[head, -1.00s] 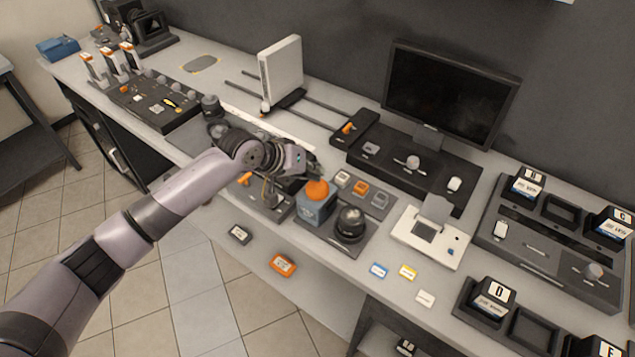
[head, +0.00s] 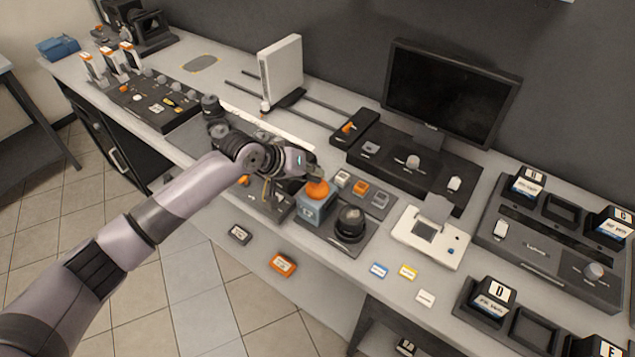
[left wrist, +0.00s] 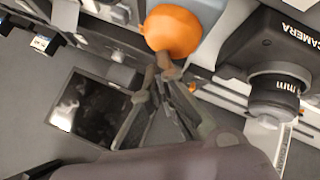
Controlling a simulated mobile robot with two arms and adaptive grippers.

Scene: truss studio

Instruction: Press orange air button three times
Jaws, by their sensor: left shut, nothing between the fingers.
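The orange air button (head: 317,188) is a round orange dome on a blue-grey box (head: 315,208) near the front edge of the bench. In the left wrist view the orange dome (left wrist: 173,31) is at the top middle. My left gripper (head: 316,172) is shut and empty, with its fingertips right at the upper side of the dome. In the left wrist view the closed fingertips (left wrist: 166,70) are at the dome's edge; I cannot tell whether they touch it. My right gripper is not in view.
A black round knob (head: 350,222) stands right beside the box. A monitor (head: 451,92) and a white device (head: 430,236) stand to the right. A camera (left wrist: 275,80) shows in the left wrist view.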

